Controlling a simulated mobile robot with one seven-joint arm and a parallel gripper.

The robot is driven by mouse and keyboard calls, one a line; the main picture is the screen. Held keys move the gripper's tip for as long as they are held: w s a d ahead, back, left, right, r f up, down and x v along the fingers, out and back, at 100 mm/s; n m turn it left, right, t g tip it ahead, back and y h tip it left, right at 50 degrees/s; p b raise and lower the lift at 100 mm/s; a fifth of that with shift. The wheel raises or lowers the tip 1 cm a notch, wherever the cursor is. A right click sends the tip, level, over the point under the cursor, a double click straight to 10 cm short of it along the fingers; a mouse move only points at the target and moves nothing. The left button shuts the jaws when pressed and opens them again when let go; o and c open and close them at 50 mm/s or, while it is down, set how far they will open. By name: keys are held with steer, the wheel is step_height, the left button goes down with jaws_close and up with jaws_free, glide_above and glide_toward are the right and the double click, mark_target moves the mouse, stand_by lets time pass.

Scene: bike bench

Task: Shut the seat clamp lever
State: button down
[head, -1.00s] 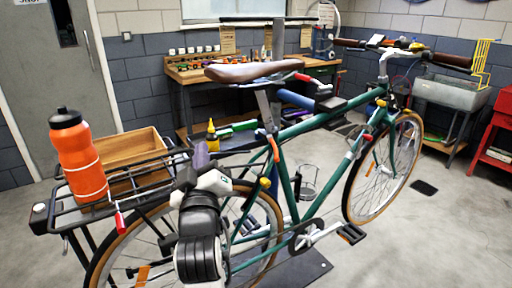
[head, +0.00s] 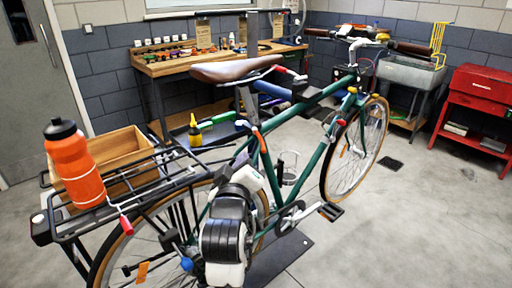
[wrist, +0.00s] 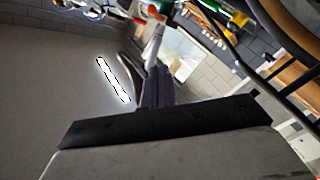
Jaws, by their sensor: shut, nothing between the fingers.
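The bike's brown saddle (head: 235,70) sits on its post above the green frame (head: 310,165). An orange-red lever (head: 257,136) sticks out at the seat tube below the saddle, apparently the seat clamp lever; how far it stands open is too small to tell. My gripper's dark purple fingers (wrist: 157,88) are together and empty in the wrist view. In the head view my wrist covers the fingers, low and in front of the seat tube. No contact with the lever shows. The lever cannot be made out surely in the wrist view.
An orange bottle (head: 74,165) and a wooden crate (head: 120,155) are on the black rear rack (head: 150,180), left of my arm. A workbench (head: 160,68) stands behind.

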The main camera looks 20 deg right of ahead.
steer(key=w+d+f+p, duration=0.2)
steer(key=w+d+p, duration=0.1)
steer(key=w+d, duration=0.4)
steer(key=shift+w+f, duration=0.35)
steer(key=shift+w, duration=0.55)
